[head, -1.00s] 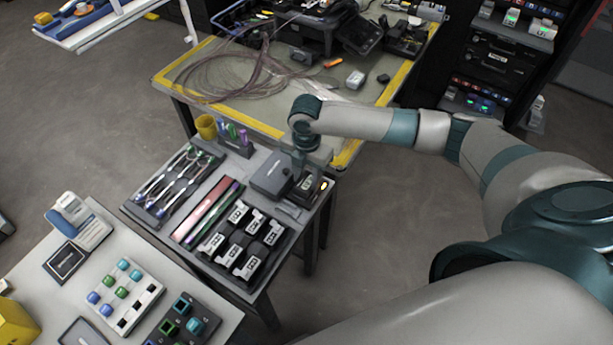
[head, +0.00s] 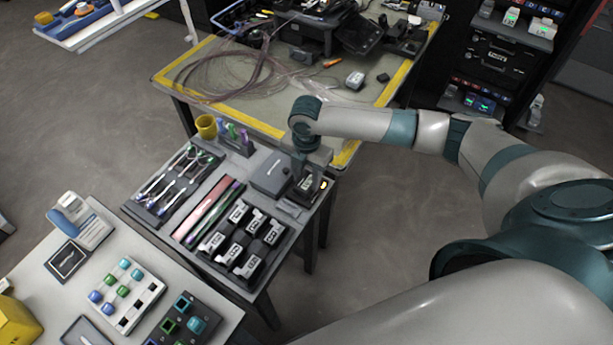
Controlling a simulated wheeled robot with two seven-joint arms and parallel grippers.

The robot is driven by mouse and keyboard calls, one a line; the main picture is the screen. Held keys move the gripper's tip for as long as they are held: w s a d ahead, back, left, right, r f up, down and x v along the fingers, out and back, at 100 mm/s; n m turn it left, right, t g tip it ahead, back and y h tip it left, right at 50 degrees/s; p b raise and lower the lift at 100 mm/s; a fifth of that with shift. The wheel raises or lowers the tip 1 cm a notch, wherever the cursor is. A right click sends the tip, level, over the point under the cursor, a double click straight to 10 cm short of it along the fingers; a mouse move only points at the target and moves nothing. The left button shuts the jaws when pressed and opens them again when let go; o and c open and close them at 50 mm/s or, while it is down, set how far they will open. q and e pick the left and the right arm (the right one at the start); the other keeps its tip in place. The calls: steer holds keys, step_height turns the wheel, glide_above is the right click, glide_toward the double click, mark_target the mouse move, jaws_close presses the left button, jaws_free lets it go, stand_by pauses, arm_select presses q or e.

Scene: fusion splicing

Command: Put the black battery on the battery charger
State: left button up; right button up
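My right arm reaches in from the right, and its gripper (head: 310,172) points down at the back right corner of the grey tool table. A small dark block with a pale label (head: 307,184), which looks like a black battery, sits right below the gripper. Beside it an orange light glows on what looks like the battery charger (head: 323,185). The gripper's fingers are too small and dark to tell whether they hold the block or only stand around it. Several black batteries with white labels lie in a black tray (head: 214,262) at the table's front right. My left gripper is out of view.
A grey box (head: 270,174) stands just left of the gripper. A yellow cup (head: 206,127), a pen holder (head: 236,146) and a tool tray (head: 150,206) are farther left. A yellow-edged workbench (head: 200,85) with coiled fibre stands behind.

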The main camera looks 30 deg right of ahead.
mark_target(306, 181)
steer(key=o, duration=0.4)
steer(key=shift+r+b, duration=0.3)
steer(key=shift+r, duration=0.5)
step_height(306, 181, up, 16)
steer(key=b, duration=0.3)
steer(key=shift+f, duration=0.15)
